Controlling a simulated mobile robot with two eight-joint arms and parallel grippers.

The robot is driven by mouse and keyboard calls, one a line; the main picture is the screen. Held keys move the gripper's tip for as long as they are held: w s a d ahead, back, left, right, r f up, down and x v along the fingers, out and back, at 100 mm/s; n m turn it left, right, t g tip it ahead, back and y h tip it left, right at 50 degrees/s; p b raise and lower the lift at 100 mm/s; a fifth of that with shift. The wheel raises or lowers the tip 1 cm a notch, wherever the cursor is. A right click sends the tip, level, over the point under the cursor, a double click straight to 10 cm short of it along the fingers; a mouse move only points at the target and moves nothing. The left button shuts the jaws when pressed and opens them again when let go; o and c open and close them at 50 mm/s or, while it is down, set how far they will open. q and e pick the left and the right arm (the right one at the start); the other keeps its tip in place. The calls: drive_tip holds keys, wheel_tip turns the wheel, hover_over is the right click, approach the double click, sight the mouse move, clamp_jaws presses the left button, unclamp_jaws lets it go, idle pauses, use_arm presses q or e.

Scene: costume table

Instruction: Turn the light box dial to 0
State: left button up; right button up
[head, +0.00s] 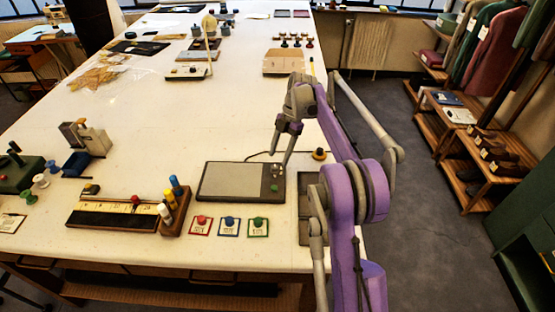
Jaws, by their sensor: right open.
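The light box (235,181) lies flat on the white table, a dark-framed panel with a grey-beige surface. The dial's marking is too small to read. My right gripper (280,158) is open and empty, pointing down above the far right part of the light box. Its fingertips appear above and beyond the dial, apart from it. My left gripper is not in view.
Red, blue and green buttons on cards (229,227) lie in front. A wooden holder with colored cylinders (175,215) stands left. The table's middle (170,115) is clear.

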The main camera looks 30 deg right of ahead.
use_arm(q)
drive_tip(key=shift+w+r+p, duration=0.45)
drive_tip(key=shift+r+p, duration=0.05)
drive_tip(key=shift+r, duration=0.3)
use_arm(e)
drive_tip(key=v, duration=0.7)
drive_tip(key=shift+r, duration=0.3)
drive_tip(key=shift+w, duration=0.1)
drive_tip(key=s+a+r+m+t+h, duration=0.1)
drive_tip(key=s+a+m+t+h, duration=0.2)
drive_tip(key=s+a+m, duration=0.95)
drive_tip(key=s+a+f+m+t, duration=0.1)
drive_tip(key=s+a+f+m, duration=0.1)
drive_tip(key=s, duration=0.3)
drive_tip(key=s+a+f+m+t, duration=0.1)
drive_tip(key=s+a+f+m, duration=0.1)
drive_tip(key=s+f+m, duration=0.1)
drive_tip(key=s+a+f+m+t+h, duration=0.1)
drive_tip(key=s+a+f+m+t, duration=0.1)
drive_tip(key=s, duration=0.5)
drive_tip(key=shift+s+a+f+m, duration=0.1)
drive_tip(key=shift+a+f+m, duration=0.2)
drive_tip(key=shift+f, duration=0.4)
drive_tip(key=shift+s+a+f+m, duration=0.15)
drive_tip(key=shift+f+m, duration=0.2)
drive_tip(key=shift+f, duration=0.35)
